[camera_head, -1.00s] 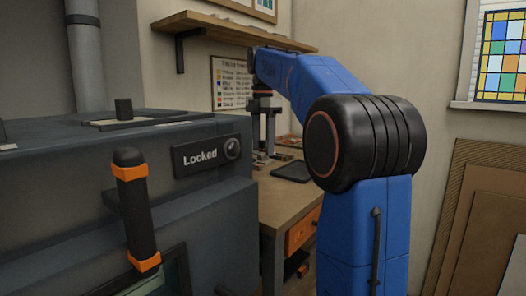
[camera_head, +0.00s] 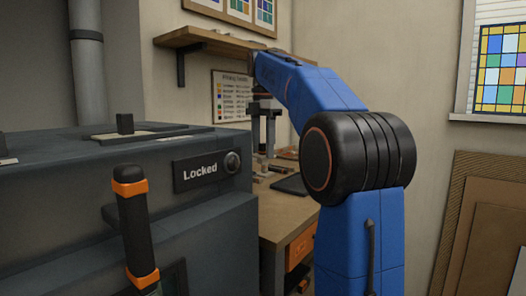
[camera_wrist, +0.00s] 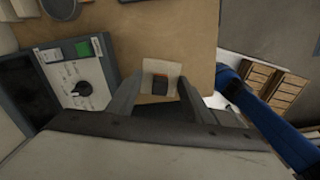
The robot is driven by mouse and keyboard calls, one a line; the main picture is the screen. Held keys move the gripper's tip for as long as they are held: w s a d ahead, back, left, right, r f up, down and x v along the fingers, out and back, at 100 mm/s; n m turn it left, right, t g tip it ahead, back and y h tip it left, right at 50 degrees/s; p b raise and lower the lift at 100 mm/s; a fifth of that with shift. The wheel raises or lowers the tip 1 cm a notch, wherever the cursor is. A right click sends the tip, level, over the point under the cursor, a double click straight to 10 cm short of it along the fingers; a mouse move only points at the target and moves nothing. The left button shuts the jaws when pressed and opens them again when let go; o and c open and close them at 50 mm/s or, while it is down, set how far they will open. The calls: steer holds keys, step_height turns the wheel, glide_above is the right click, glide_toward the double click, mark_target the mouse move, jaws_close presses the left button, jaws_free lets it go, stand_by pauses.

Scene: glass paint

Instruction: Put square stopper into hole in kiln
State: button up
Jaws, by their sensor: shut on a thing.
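The kiln (camera_head: 70,230) is a dark grey box at the left of the head view, with a "Locked" label and an orange-ended black handle (camera_head: 136,230) on its front. I cannot make out its hole. My gripper (camera_head: 263,148) hangs over the workbench, partly behind my arm in the head view. In the wrist view my gripper (camera_wrist: 158,92) has its two fingers closed on a small pale block with a dark square on its face, apparently the square stopper (camera_wrist: 161,67). The block is between the fingertips, above the brown bench top.
The wooden workbench (camera_head: 283,217) stands beyond the kiln, with a dark flat item (camera_head: 290,185) on it. A shelf (camera_head: 215,42) is on the wall above. Boards (camera_head: 492,225) lean at right.

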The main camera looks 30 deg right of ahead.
steer(key=shift+r, duration=1.85)
steer(key=shift+s, duration=0.1)
